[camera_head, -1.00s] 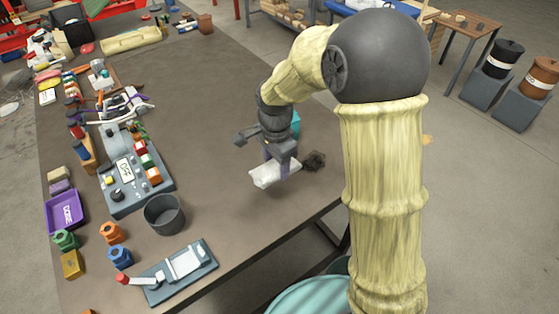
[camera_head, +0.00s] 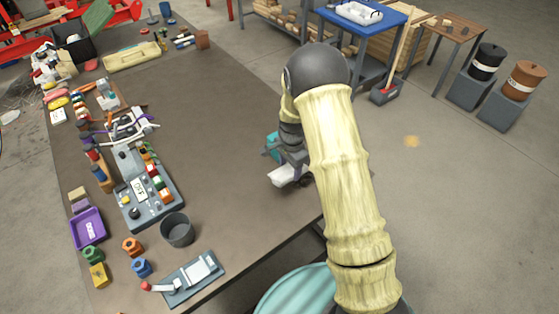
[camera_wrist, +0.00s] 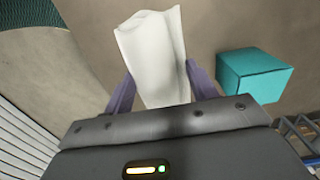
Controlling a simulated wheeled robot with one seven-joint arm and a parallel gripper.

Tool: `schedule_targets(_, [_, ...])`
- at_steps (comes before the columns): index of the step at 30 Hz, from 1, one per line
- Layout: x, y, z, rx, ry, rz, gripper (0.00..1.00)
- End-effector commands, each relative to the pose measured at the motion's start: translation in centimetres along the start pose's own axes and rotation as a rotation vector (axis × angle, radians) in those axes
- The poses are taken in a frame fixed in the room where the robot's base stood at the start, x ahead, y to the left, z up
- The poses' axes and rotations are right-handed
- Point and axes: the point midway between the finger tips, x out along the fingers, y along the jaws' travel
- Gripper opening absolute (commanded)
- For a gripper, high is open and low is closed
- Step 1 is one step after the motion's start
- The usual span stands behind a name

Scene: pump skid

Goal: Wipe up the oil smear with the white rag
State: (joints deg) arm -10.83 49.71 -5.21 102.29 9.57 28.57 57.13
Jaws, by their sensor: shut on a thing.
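The white rag (camera_head: 288,175) is at the right edge of the table, partly hidden by my arm. In the wrist view the rag (camera_wrist: 150,45) is folded upright between the two purple fingers of my gripper (camera_wrist: 158,82), which is shut on it. I cannot tell whether the rag's lower end touches the table. A small dark patch (camera_head: 306,182), possibly the oil smear, shows beside the rag at my arm's edge; most of that area is hidden. No dark smear is clear in the wrist view.
A teal box (camera_wrist: 252,73) stands right of the rag in the wrist view. The middle of the table (camera_head: 205,100) is clear. A grey cup (camera_head: 177,230), a control panel (camera_head: 150,190) and a purple tray (camera_head: 88,228) stand to the left. A tan spot (camera_head: 411,141) marks the floor.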

Motion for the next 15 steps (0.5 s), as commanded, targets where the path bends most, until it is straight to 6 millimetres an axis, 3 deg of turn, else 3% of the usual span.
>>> schedule_targets(5, [0.11, 0.21, -1.02, -0.001, 0.010, 0.004, 0.39])
schedule_targets(15, [0.38, 0.16, -1.00, -0.003, 0.010, 0.003, 0.39])
